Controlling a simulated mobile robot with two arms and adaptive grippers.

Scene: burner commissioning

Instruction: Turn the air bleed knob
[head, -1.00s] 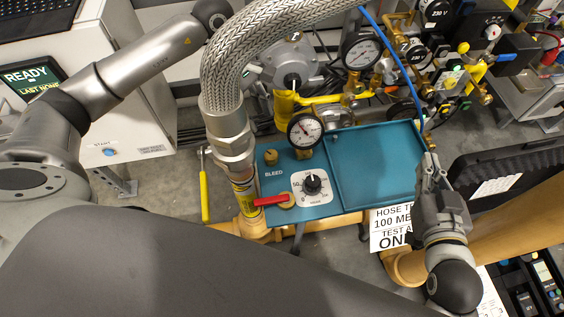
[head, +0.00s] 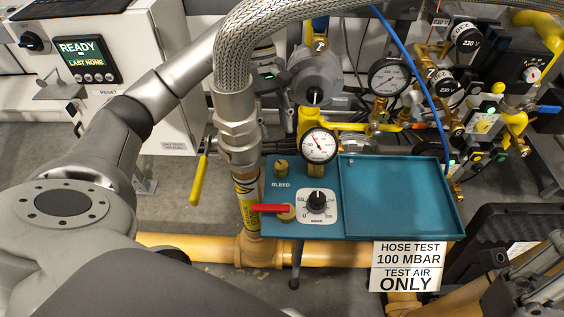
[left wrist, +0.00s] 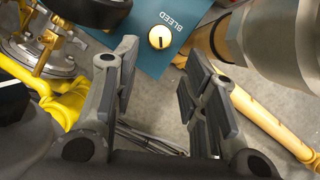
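The air bleed knob (head: 281,167) is a small brass knob on the teal panel (head: 400,162), just above the BLEED label. In the left wrist view the brass knob (left wrist: 159,37) shows a dark slot and lies beyond the fingertips, between and apart from them. My left gripper (left wrist: 160,75) is open and empty. In the head view my left gripper (head: 268,82) is behind the braided hose and mostly hidden, above the knob. Part of my right gripper (head: 535,285) shows at the lower right edge; its fingers are unclear.
The braided hose (head: 235,60) with its steel fitting (head: 238,130) stands left of the knob. A pressure gauge (head: 318,146), black dial (head: 317,201) and red lever (head: 270,208) are close by. Yellow pipes and valves crowd behind. The teal tray area is empty.

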